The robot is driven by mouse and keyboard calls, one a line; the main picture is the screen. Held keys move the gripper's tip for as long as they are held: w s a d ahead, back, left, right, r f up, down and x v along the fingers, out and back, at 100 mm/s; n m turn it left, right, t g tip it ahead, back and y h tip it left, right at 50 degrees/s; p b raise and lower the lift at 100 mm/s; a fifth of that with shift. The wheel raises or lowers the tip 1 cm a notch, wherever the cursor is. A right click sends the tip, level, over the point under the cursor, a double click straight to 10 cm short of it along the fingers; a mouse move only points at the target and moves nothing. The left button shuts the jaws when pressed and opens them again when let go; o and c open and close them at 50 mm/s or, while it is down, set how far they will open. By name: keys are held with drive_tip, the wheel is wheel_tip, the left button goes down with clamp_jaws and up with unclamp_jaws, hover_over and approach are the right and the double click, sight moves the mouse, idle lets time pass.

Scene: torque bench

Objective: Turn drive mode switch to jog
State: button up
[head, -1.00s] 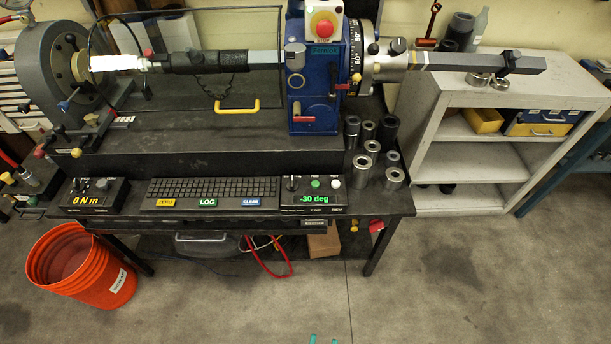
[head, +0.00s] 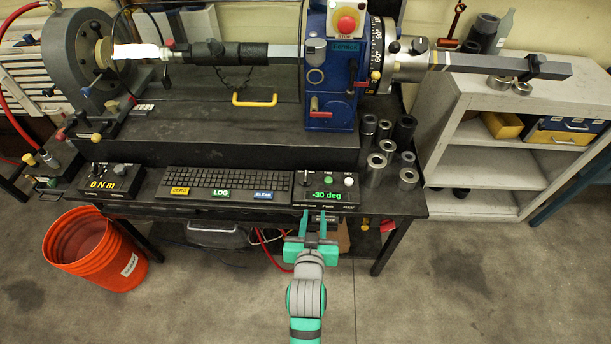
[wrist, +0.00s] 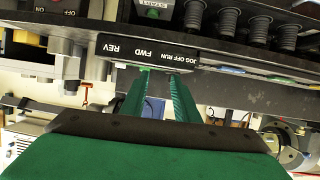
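The drive control box (head: 326,194) stands at the front right of the bench and its green display reads -30 deg. The drive mode switch (head: 306,181) is a small dark knob at the left of its top; its setting is too small to read. In the wrist view the box's front label (wrist: 150,52) appears upside down with REV, FWD and JOG OFF RUN. I cannot clearly make out the switch there. My gripper (head: 314,216) is open and empty, just in front of and below the box. Its two green fingers (wrist: 160,78) show apart in the wrist view.
A keyboard (head: 226,181) with coloured buttons lies left of the box. Several metal sockets (head: 376,168) stand close to its right. The blue gearbox unit (head: 330,95) rises behind. The bench's front edge is near my gripper. An orange bucket (head: 95,250) stands on the floor.

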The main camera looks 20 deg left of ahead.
approach(306, 177)
drive_tip(key=x, duration=1)
drive_tip(key=shift+w+a, duration=0.2)
drive_tip(key=shift+w, duration=0.1)
clamp_jaws()
